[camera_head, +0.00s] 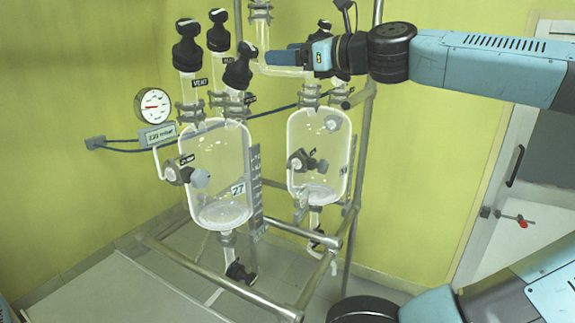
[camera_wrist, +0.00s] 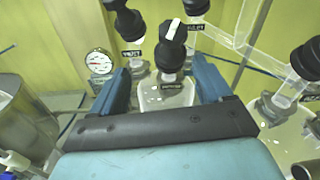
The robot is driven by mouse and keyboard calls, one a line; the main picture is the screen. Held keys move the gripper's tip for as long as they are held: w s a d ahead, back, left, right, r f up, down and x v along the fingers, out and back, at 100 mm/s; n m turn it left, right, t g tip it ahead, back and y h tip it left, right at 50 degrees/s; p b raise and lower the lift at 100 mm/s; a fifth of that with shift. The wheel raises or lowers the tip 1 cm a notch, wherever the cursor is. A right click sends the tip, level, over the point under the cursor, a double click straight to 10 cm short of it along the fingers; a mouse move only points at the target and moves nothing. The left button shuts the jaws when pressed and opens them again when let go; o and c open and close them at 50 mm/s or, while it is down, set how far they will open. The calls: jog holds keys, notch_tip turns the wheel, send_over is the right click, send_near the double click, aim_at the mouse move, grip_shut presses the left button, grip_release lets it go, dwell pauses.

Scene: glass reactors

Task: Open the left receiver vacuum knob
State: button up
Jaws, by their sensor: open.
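The left receiver (camera_head: 217,180) is a clear glass vessel marked 27, with several black knobs on top. The black knob nearest my gripper (camera_head: 238,68) leans on its neck, just left of my blue fingers. In the wrist view a black knob with a white stripe (camera_wrist: 172,48) stands between and beyond my fingers, with a small label below that I cannot read surely. My gripper (camera_head: 272,57) points left at about that knob's height. In the wrist view my gripper (camera_wrist: 160,68) is open, with a gap between each finger and the knob.
Two more black knobs (camera_head: 187,45) (camera_head: 218,30) stand behind and to the left. A second glass vessel (camera_head: 318,150) hangs at the right on the metal frame (camera_head: 362,170). A round gauge (camera_head: 153,105) is at the left. A glass pipe (camera_head: 260,25) rises close to my fingers.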

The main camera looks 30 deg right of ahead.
jog(key=s+a+f+n+g+h, duration=0.3)
jog(key=s+f+n, duration=0.3)
jog(key=f+n, duration=0.3)
jog(key=s+a+f+n+g+h, duration=0.3)
jog(key=s+f+n, duration=0.4)
jog(key=n, duration=0.8)
jog(key=shift+s+a+f+n+g+h, duration=0.35)
jog(key=shift+f+g+h, duration=0.45)
jog(key=shift+f+h, duration=0.3)
